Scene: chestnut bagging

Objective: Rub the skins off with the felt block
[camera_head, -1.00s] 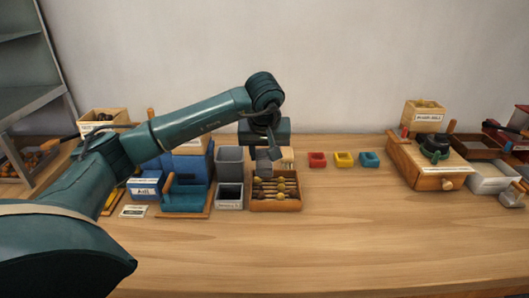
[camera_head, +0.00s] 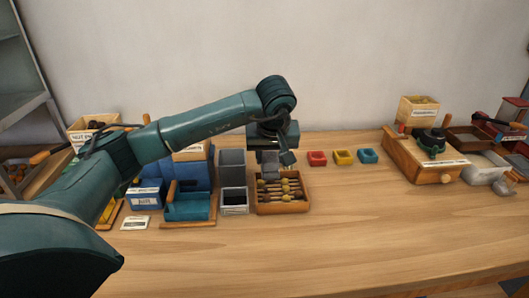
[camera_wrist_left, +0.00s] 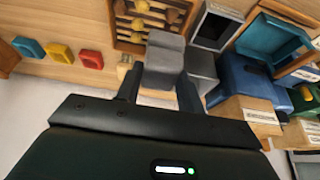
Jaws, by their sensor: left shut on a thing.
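My left gripper (camera_head: 270,155) is shut on a grey felt block (camera_head: 270,172), which shows large between the fingers in the left wrist view (camera_wrist_left: 164,52). The block is at the back-left part of a wooden tray (camera_head: 283,209). The tray holds several yellowish-brown chestnuts (camera_head: 290,195) in rows between slats. In the left wrist view the chestnuts (camera_wrist_left: 172,16) lie just beyond the block. I cannot tell whether the block touches them. My right gripper is not in view.
Left of the tray stand a grey bin (camera_head: 233,199) and a blue tray with a wooden handle (camera_head: 191,207). A wooden box with a green-black device (camera_head: 430,152) is further right. The front table is clear.

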